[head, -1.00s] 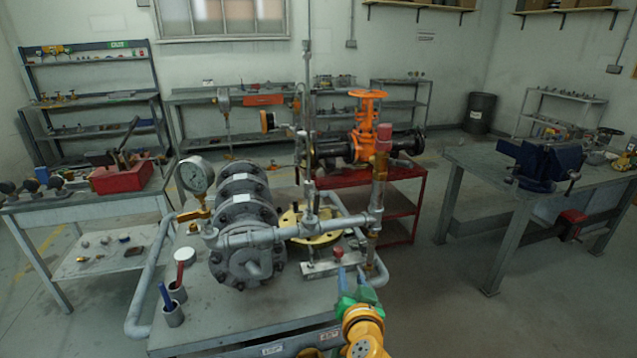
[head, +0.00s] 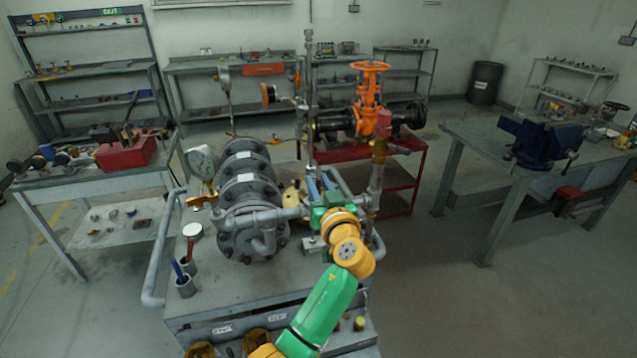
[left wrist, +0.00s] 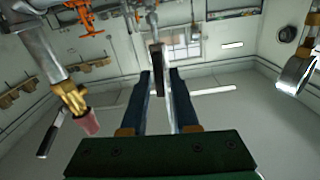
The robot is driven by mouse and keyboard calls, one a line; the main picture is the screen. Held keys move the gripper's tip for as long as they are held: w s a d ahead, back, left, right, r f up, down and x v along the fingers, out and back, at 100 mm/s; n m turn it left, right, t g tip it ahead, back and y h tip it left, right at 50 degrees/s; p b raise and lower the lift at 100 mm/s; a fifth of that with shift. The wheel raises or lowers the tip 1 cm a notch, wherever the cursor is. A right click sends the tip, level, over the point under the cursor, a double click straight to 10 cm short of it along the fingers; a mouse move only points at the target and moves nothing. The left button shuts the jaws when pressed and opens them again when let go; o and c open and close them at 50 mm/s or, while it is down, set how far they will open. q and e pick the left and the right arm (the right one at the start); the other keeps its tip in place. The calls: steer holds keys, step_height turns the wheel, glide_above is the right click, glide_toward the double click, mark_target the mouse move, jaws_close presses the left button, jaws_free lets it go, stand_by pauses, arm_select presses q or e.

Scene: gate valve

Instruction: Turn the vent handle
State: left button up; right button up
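My left gripper (head: 319,183), with blue fingers on a green body, reaches over the pump bench to the slim vertical pipe (head: 310,100). In the left wrist view, which looks upside down, its two fingers (left wrist: 161,73) are spread. A narrow dark lever (left wrist: 158,78), which looks like the vent handle, stands between them. A gap shows beside it, and I cannot tell whether either finger touches it. In the head view my gripper hides this lever. My right gripper is out of view.
A red-topped brass fitting (head: 381,135) stands close right of my gripper; its red end shows in the wrist view (left wrist: 87,124). A pressure gauge (head: 201,161) and grey flanged pump (head: 245,190) are left. An orange gate valve (head: 368,95) stands behind.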

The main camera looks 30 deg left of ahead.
arm_select(q)
jaws_close()
steer(key=shift+m, duration=0.4)
steer(key=m, duration=0.3)
steer(key=shift+w+d+b, duration=0.1)
steer(key=shift+b, duration=0.25)
steer(key=m, duration=0.3)
steer(key=shift+w+d+f+m, duration=0.1)
steer(key=shift+m, duration=0.3)
steer(key=m+p, duration=0.1)
steer(key=m, duration=0.3)
steer(key=shift+w+f, duration=0.1)
steer(key=shift+d+f+m+p, duration=0.15)
steer(key=shift+m+p, duration=0.35)
steer(key=shift+m, duration=0.85)
steer(key=shift+a+f+m+p, duration=0.1)
steer(key=shift+m+p, duration=0.35)
steer(key=shift+m, duration=0.9)
steer(key=shift+o, duration=2)
jaws_free()
steer(key=shift+w+f, duration=0.1)
